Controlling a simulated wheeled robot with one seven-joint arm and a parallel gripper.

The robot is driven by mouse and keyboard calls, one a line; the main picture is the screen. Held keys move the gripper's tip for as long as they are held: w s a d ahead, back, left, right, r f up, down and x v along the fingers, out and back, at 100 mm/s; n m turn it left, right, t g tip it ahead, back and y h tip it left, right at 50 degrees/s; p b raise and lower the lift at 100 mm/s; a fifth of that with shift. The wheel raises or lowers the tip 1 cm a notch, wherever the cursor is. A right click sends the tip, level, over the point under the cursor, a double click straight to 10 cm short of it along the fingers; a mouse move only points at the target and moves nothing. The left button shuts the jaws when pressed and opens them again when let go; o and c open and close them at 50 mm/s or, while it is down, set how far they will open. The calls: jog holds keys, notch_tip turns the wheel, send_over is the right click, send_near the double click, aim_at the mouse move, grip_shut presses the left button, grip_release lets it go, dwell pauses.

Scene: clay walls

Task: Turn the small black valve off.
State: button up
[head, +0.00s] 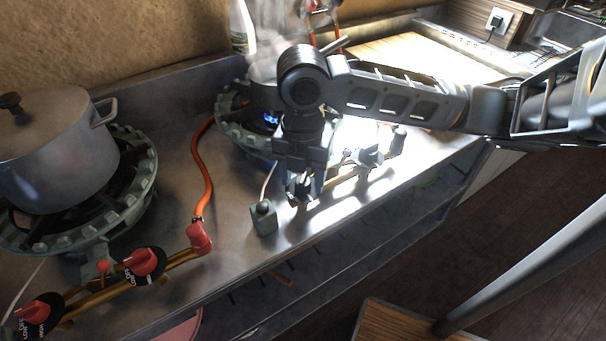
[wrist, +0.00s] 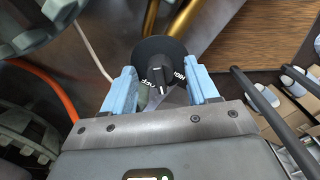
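The small black valve (wrist: 160,75) is a round black dial with a raised grip and white lettering, part of which reads like OFF. In the wrist view it lies between and just ahead of my gripper's two light blue fingers (wrist: 161,80). The fingers are apart, one on each side, with gaps beside the raised grip. I cannot tell whether they touch the dial's rim. In the head view my gripper (head: 304,188) points down at the brass pipe in front of the far burner (head: 230,125), largely hiding the valve. A blue flame (head: 271,119) burns there.
A lidded grey pot (head: 55,150) stands on the left burner, with red-handled valves (head: 146,262) on its pipe. An orange hose (head: 203,170) and a small grey-green box (head: 264,218) lie left of my gripper. A white bottle (head: 241,28) stands behind.

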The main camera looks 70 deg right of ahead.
jog(key=c, duration=1)
jog(key=shift+c, duration=0.2)
jog(key=shift+m, duration=0.3)
jog(key=m, duration=0.3)
jog(key=shift+m, duration=2.2)
jog(key=o, duration=1)
jog(key=shift+o, duration=0.2)
